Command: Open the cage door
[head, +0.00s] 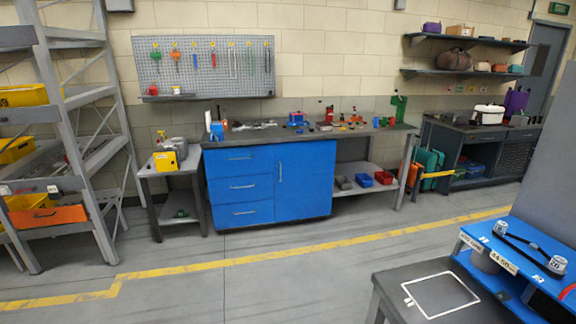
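I cannot make out a cage or a cage door in the head view. Neither my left gripper nor my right gripper is in view, so how they stand relative to the door does not show.
A blue cabinet (238,187) sits under a cluttered workbench by the back wall. A metal rack (72,105) stands at left. A grey table (390,285) with a white square outline and a blue machine (512,272) are at lower right. The floor (290,275) between is clear.

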